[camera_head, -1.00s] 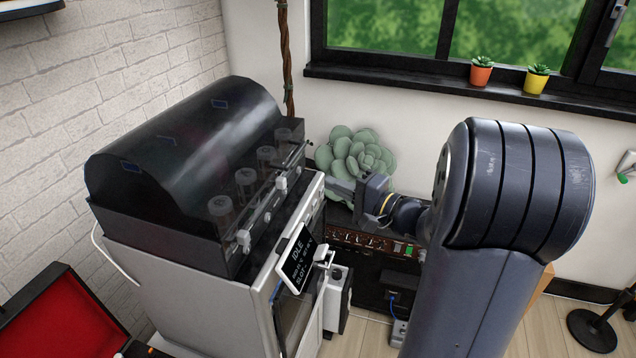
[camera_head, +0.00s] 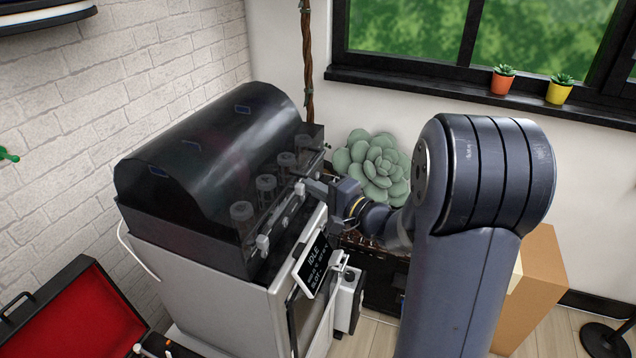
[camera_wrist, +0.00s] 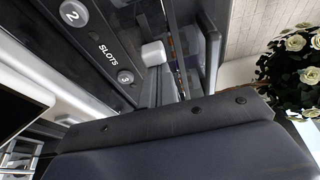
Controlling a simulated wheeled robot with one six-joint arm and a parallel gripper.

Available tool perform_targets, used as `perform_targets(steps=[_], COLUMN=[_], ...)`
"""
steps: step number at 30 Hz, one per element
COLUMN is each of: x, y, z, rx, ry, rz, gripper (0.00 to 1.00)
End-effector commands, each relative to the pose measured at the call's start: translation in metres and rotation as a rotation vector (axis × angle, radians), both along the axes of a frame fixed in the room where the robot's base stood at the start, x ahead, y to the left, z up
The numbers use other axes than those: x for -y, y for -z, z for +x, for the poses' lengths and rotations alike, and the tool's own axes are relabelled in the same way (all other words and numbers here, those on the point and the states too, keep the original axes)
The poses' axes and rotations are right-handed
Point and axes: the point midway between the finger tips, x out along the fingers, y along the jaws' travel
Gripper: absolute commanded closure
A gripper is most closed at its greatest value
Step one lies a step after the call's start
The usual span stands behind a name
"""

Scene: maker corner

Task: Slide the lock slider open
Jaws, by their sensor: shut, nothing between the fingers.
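The machine (camera_head: 205,265) has a dark domed lid (camera_head: 205,140) and a front rail with two small white blocks, one at the near end (camera_head: 262,243) and one farther along (camera_head: 299,189). I cannot tell for sure which is the lock slider. My gripper (camera_head: 313,187) is shut and empty, its tips at the rail close beside the farther white block; contact is unclear. In the wrist view a white block (camera_wrist: 153,53) stands out from the panel beside round knobs marked 2 (camera_wrist: 73,13) and 3 (camera_wrist: 125,77). My gripper's dark body hides the lower part of that view.
A tilted screen reading IDLE (camera_head: 314,262) sticks out from the machine front below the rail. A green succulent (camera_head: 375,165) stands behind my gripper. An open red-lined case (camera_head: 75,315) lies at lower left. A cardboard box (camera_head: 535,285) stands at right.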

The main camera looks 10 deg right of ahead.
Motion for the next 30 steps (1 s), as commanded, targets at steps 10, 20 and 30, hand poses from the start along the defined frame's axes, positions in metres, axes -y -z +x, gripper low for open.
perform_targets(steps=[10, 20, 30], x=[-0.002, -0.017, -0.019], y=[0.001, 0.002, 0.001], z=[-0.003, -0.024, -0.026], rx=[0.002, 0.001, -0.001], ry=[0.0, 0.0, -0.002], rz=[-0.001, -0.002, 0.0], gripper=[1.0, 1.0, 1.0])
